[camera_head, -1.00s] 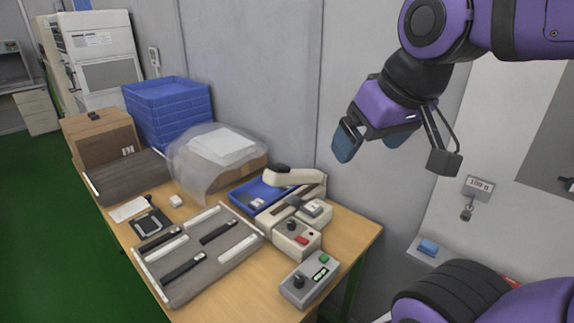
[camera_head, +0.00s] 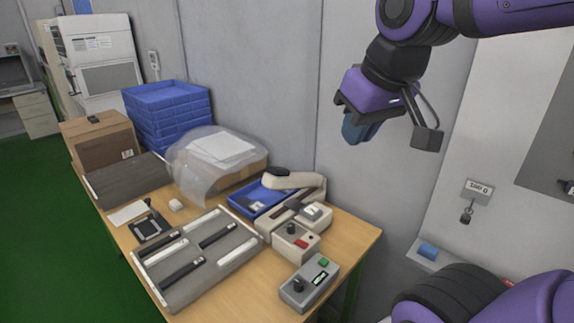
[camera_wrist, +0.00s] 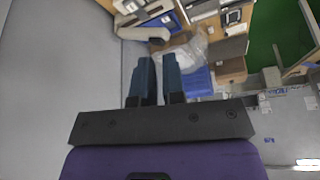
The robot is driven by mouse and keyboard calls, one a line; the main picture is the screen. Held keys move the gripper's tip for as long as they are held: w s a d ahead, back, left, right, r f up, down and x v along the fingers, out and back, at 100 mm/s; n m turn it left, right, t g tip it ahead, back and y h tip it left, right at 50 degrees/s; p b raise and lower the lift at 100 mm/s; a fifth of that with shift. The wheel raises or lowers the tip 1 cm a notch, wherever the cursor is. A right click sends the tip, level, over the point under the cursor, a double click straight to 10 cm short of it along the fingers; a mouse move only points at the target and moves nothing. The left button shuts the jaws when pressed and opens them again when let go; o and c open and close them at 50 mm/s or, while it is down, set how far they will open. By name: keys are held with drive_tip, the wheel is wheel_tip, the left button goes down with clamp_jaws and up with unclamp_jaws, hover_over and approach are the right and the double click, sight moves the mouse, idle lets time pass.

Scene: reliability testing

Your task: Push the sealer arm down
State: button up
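The sealer (camera_head: 290,232) is a beige machine on the wooden table, with a dark knob and a red button on its front. Its pale sealer arm (camera_head: 297,180) is raised above the base, with a dark grip at its left end. In the wrist view the pale sealer arm (camera_wrist: 143,33) shows near the top, ahead of the fingers. My gripper (camera_head: 358,132) hangs in the air above and to the right of the sealer, touching nothing. In the wrist view its two blue fingers (camera_wrist: 159,62) are apart with a narrow empty gap between them.
A grey control box (camera_head: 309,283) stands at the table's front right. A blue tray (camera_head: 250,204) lies behind the sealer, beside a plastic-wrapped bundle (camera_head: 190,160). A grey rack with strips (camera_head: 180,295) fills the front left. A grey wall (camera_head: 260,90) runs behind the table.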

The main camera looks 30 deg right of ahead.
drive_tip(key=w, duration=0.4)
drive_tip(key=w+r+g, duration=0.1)
drive_tip(key=w, duration=0.2)
drive_tip(key=w+r+n+g, duration=0.1)
drive_tip(key=w, duration=0.3)
drive_tip(key=shift+w+d+r, duration=0.25)
drive_tip(key=shift+w+d, duration=0.05)
drive_tip(key=shift+d, duration=0.1)
clamp_jaws()
drive_tip(key=n+g+y, duration=0.2)
drive_tip(key=g+y, duration=0.1)
hover_over(281, 168)
drive_tip(key=s, duration=0.6)
wheel_tip(281, 168, down, 8)
drive_tip(key=w+d+f+g+y, duration=0.1)
drive_tip(key=w+d+f, duration=0.5)
drive_tip(key=w+f, duration=0.2)
drive_tip(key=shift+w+d+f+n+y, duration=0.2)
drive_tip(key=shift+w+f+n+y, duration=0.15)
drive_tip(key=shift+f, duration=0.2)
drive_tip(key=shift+s, duration=0.15)
drive_tip(key=x, duration=1.4)
drive_tip(key=shift+s+d, duration=0.1)
drive_tip(key=shift+s, duration=0.15)
